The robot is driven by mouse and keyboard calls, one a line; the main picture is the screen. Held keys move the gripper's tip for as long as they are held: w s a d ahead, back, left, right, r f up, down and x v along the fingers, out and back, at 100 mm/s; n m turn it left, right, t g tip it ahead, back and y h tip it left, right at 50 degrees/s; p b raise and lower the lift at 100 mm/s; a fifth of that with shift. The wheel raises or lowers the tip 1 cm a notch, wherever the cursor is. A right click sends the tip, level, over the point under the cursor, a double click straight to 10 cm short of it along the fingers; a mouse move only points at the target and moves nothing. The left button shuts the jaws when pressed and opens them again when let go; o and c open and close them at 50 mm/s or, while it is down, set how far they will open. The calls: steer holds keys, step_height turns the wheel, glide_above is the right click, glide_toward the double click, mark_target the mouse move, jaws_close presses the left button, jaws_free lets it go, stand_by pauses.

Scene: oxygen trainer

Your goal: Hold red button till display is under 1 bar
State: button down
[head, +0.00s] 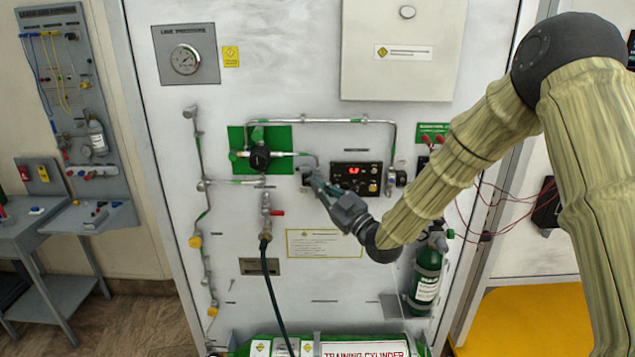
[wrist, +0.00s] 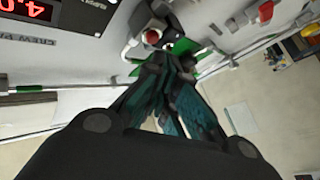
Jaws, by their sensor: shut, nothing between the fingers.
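The display (wrist: 25,11) shows red digits that look like 4.0, partly cut off at the edge of the wrist view. In the head view the display (head: 354,170) is lit red on a black panel, its digits too small to read surely. A round red button (wrist: 151,36) in a pale mount shows just beyond my fingertips in the wrist view. My gripper (wrist: 168,62) is shut and empty, its fingers together at the button. I cannot tell whether they touch it. In the head view my gripper (head: 309,174) points at the panel left of the display and hides the button.
A black regulator knob (head: 259,157) on a green plate sits left of my gripper. Metal pipes run around it. A line pressure gauge (head: 184,60) is at upper left. A red-handled valve (head: 268,211) with a hose is below. A green cylinder (head: 427,275) stands at right.

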steer(key=shift+w+b, duration=0.75)
steer(key=shift+w, duration=0.05)
stand_by(7.2)
